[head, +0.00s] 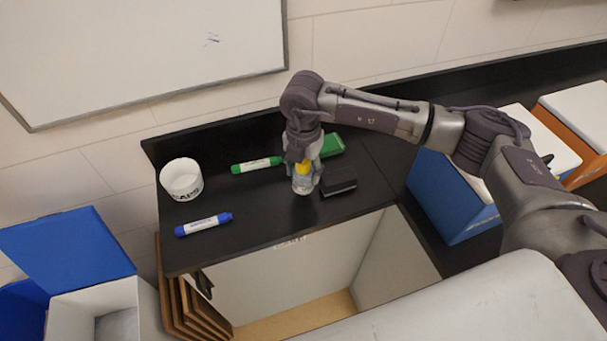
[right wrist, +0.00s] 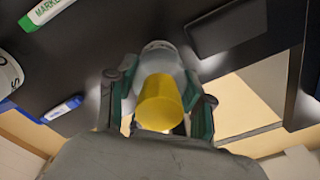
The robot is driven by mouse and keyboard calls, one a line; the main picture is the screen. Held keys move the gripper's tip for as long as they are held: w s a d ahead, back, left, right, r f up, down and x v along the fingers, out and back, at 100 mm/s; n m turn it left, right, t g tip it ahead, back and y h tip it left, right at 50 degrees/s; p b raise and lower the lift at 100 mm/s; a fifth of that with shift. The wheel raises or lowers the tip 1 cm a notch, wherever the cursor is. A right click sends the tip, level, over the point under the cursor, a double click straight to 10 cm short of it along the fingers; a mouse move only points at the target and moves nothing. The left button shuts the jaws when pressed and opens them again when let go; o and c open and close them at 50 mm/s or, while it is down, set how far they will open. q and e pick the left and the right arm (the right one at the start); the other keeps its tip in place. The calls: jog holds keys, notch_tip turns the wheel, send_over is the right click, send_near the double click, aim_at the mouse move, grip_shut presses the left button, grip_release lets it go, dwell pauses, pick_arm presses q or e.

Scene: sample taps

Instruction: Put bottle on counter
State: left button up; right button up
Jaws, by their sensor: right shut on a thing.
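The bottle (head: 303,183) is clear or pale with a yellow cap, and it is at the black counter (head: 260,215), between the green marker and a dark block. In the right wrist view its yellow cap (right wrist: 160,103) fills the space between the fingers. My right gripper (head: 303,170) comes down from above and is shut on the bottle; it also shows in the right wrist view (right wrist: 160,110). The bottle looks upright. Its base looks at or very near the counter top; I cannot tell whether it touches. My left gripper is not in view.
A white cup (head: 181,181), a green marker (head: 256,165), a blue marker (head: 204,224), a dark block (head: 338,181) and a green object (head: 332,145) lie around the bottle. An open compartment (head: 320,262) lies below the counter's front edge. A blue-sided bin (head: 440,198) stands at right.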

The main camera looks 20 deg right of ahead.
aim_at(304, 180)
notch_tip(304, 180, down, 2)
jog(key=shift+f+p, duration=0.2)
jog(key=shift+p, duration=0.35)
jog(key=shift+f, duration=0.55)
jog(key=shift+f, duration=0.1)
jog(key=o, duration=1.1)
